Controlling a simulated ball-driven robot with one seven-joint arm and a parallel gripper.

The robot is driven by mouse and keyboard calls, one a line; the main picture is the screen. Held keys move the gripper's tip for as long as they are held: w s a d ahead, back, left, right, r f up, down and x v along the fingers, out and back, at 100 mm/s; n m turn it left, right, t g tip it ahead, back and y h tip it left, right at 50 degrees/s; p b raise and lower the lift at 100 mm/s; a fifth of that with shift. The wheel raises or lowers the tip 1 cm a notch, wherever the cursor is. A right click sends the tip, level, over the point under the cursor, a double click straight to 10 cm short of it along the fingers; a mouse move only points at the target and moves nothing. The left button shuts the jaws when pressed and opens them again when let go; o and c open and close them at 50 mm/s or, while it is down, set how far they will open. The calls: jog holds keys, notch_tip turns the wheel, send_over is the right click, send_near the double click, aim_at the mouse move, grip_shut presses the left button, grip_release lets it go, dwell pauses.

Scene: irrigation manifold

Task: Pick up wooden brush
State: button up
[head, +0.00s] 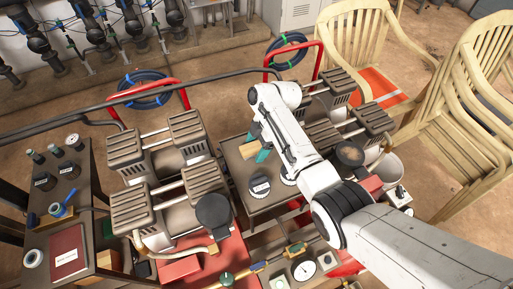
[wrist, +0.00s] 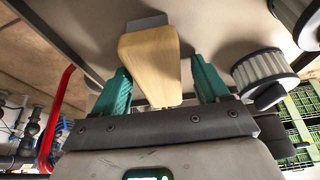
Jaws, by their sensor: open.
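The wooden brush (head: 248,150) is a pale wooden block near the far left part of a small grey table (head: 238,165) in the middle of the head view. In the wrist view the brush (wrist: 150,62) shows its light wood up close, with a grey part at its far end. My gripper (head: 263,147) is over the table beside the brush. In the wrist view my gripper (wrist: 161,84) has teal fingers standing apart, one on each side of the brush. I cannot tell whether either finger touches it.
Black-and-white pleated filters (head: 260,187) stand on the table's near part; one filter (wrist: 265,72) is right of my fingers. Grey ribbed machines (head: 150,200) flank the table. A dark side table (head: 85,240) with tools is at left. Plastic chairs (head: 445,125) stand at right.

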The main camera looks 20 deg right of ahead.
aim_at(253, 146)
jog(key=c, duration=1.2)
jog(key=shift+r, duration=0.1)
jog(key=shift+r, duration=0.1)
jog(key=shift+r, duration=0.5)
notch_tip(253, 146, up, 2)
jog(key=shift+r, duration=0.2)
jog(key=shift+s+r+p, duration=1.2)
jog(key=shift+s+r, duration=0.45)
jog(key=shift+s, duration=0.7)
jog(key=shift+s+r+p, duration=1.2)
jog(key=shift+s+r, duration=0.4)
jog(key=shift+s, duration=0.7)
jog(key=shift+s+r+p, duration=1.2)
jog(key=shift+s+r, duration=0.45)
jog(key=shift+s, duration=0.7)
